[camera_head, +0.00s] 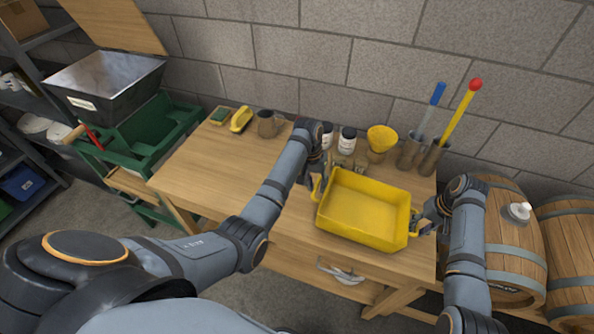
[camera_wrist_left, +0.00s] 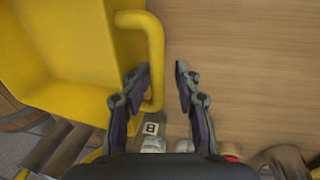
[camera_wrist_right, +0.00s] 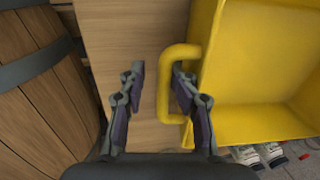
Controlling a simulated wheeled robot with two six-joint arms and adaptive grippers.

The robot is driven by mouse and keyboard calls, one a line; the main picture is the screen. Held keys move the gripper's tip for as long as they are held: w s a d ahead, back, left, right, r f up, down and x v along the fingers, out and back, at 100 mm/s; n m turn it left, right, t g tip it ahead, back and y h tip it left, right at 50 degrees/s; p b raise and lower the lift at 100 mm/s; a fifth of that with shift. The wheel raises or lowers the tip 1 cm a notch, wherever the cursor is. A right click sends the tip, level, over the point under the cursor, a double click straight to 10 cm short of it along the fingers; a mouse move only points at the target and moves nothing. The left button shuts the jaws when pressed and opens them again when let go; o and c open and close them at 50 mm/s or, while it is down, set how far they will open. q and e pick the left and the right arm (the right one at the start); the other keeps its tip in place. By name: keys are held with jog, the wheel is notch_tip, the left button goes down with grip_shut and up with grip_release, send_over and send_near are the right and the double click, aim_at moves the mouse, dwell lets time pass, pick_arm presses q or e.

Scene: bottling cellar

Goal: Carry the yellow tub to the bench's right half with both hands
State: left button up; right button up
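The yellow tub (camera_head: 362,210) is on the right part of the wooden bench (camera_head: 205,175), near its front edge. I cannot tell whether its base touches the bench top. My left gripper (camera_head: 318,186) is at the tub's left handle. In the left wrist view, its open fingers (camera_wrist_left: 162,72) stand on either side of the handle bar (camera_wrist_left: 156,45), with a gap. My right gripper (camera_head: 422,224) is at the right handle. In the right wrist view, its open fingers (camera_wrist_right: 158,72) straddle that handle bar (camera_wrist_right: 164,98), apart from the left finger.
A mug (camera_head: 268,124), yellow brush (camera_head: 241,119) and green sponge (camera_head: 220,115) sit at back left. The bench's left half is largely clear. Barrels (camera_head: 505,240) stand at right.

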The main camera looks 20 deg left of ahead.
pick_arm(q)
jog(key=r, duration=0.2)
jog(key=a+r, duration=0.1)
jog(key=r, duration=0.1)
jog(key=shift+r, duration=0.25)
pick_arm(e)
notch_tip(320, 180, up, 12)
jog(key=d, duration=0.2)
pick_arm(q)
jog(key=shift+s, duration=0.1)
pick_arm(e)
jog(key=shift+d+f, duration=0.1)
